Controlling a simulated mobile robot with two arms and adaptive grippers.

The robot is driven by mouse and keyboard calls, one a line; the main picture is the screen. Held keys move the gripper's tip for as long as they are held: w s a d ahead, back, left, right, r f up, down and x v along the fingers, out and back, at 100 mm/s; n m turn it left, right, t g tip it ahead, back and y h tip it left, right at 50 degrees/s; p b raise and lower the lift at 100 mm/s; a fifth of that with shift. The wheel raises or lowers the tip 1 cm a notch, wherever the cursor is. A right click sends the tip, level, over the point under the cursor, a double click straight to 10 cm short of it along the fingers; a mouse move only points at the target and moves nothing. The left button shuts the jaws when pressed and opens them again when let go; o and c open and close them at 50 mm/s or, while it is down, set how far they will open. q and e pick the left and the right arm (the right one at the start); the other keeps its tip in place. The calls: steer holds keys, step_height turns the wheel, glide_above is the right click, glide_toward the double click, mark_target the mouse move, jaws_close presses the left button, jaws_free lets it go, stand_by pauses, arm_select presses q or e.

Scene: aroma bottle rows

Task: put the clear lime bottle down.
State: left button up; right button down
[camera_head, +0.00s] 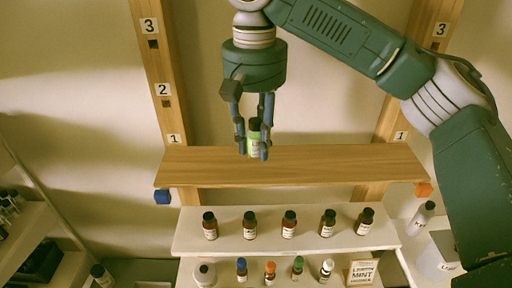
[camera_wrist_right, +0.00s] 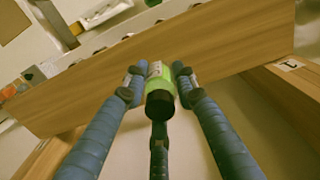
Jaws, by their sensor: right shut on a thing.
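The lime bottle (camera_head: 254,139) has a bright green body, a pale label and a black cap. It is upright in the fingers of my right gripper (camera_head: 253,152), which is shut on it. In the right wrist view, the bottle (camera_wrist_right: 159,78) shows cap toward the camera, with fingers on both sides and a third below. The bottle is at the back part of the wooden shelf (camera_head: 330,165), near its middle. I cannot tell whether its base touches the board. My left gripper is not in view.
Below is a white shelf (camera_head: 262,242) with a row of brown bottles (camera_head: 289,224), and a lower row with coloured caps (camera_head: 270,271). Numbered wooden posts (camera_head: 158,70) stand at both sides. The wooden shelf is otherwise bare.

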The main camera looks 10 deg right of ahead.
step_height(320, 180, down, 2)
steer(key=shift+w+f, duration=0.2)
steer(key=c, duration=1.4)
jaws_free()
step_height(320, 180, up, 2)
steer(key=shift+r+b, duration=0.25)
steer(key=shift+b, duration=0.3)
step_height(320, 180, up, 9)
steer(key=shift+r, duration=0.3)
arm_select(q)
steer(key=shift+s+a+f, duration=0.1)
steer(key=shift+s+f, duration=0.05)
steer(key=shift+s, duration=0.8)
